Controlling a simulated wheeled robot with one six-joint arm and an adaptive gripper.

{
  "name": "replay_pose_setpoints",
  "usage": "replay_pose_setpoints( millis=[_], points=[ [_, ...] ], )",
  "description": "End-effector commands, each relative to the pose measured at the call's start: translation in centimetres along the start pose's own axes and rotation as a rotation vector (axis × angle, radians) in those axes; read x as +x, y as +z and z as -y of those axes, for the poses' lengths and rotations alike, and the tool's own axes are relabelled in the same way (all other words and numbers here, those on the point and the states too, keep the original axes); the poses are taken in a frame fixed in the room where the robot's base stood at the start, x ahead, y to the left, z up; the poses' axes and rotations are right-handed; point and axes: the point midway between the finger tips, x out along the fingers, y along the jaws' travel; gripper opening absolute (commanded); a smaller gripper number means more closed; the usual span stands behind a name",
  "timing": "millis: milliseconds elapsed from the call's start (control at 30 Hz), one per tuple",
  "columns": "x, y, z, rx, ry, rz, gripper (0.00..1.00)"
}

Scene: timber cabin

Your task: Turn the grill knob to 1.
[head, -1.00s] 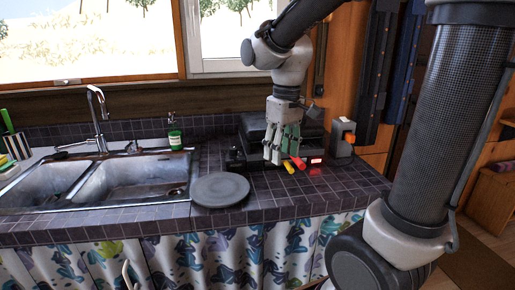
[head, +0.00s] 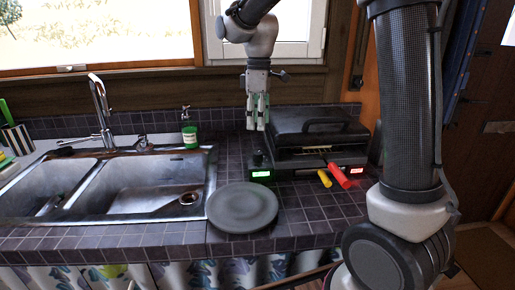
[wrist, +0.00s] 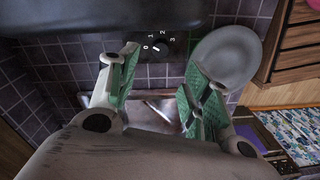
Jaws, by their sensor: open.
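In the wrist view the green-padded fingers (wrist: 162,72) lie on either side below the dial.
A grey plate (head: 242,207) lies on the counter in front of the knob.

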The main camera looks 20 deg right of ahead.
Motion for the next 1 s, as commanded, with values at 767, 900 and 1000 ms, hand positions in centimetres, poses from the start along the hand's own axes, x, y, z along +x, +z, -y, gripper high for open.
replay_pose_setpoints(
  millis=[767,900,1000],
  points=[
    [10.2,0.1,0.0,0.003,0.0,0.0,0.49],
    [10.2,0.1,0.0,0.003,0.0,0.0,0.47],
    [10.2,0.1,0.0,0.003,0.0,0.0,0.29]
  ],
)
